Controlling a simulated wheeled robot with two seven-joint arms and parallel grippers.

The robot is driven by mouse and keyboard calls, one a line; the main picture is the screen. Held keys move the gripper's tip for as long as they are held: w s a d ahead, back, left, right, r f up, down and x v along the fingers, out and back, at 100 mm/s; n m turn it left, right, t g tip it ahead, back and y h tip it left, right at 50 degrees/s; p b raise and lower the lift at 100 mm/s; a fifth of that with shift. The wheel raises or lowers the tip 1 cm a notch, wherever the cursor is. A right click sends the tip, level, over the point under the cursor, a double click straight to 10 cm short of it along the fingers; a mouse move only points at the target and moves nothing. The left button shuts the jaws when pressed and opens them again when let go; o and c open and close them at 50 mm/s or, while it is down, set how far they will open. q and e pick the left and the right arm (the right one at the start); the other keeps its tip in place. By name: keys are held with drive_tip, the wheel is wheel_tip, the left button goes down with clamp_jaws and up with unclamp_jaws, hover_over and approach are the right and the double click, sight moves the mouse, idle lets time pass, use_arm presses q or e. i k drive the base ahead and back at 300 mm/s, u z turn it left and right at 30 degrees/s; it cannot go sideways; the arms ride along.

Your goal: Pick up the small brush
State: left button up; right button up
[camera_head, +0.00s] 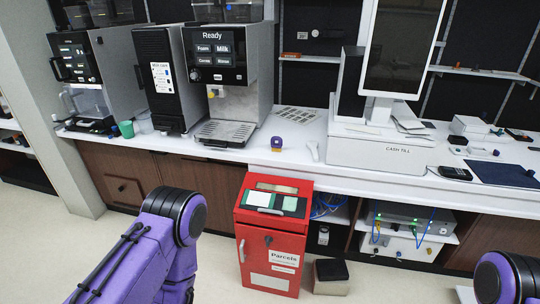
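I cannot pick out the small brush with certainty. A white handled item (314,150) lies at the counter's front edge, left of the cash till (380,155); it is too small to tell what it is. My purple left arm reaches in from the bottom left and my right arm shows at the bottom right corner. Neither gripper is in view.
Coffee machines (222,70) stand on the left of the white counter. A red parcels box (272,235) stands on the floor before it, beside a small dark-topped box (330,276). A card terminal (455,173) and a dark blue mat (505,174) lie at the right.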

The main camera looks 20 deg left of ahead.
sight(277, 147)
drive_tip(key=z, duration=0.8)
drive_tip(key=i, duration=1.2)
drive_tip(key=u, duration=0.15)
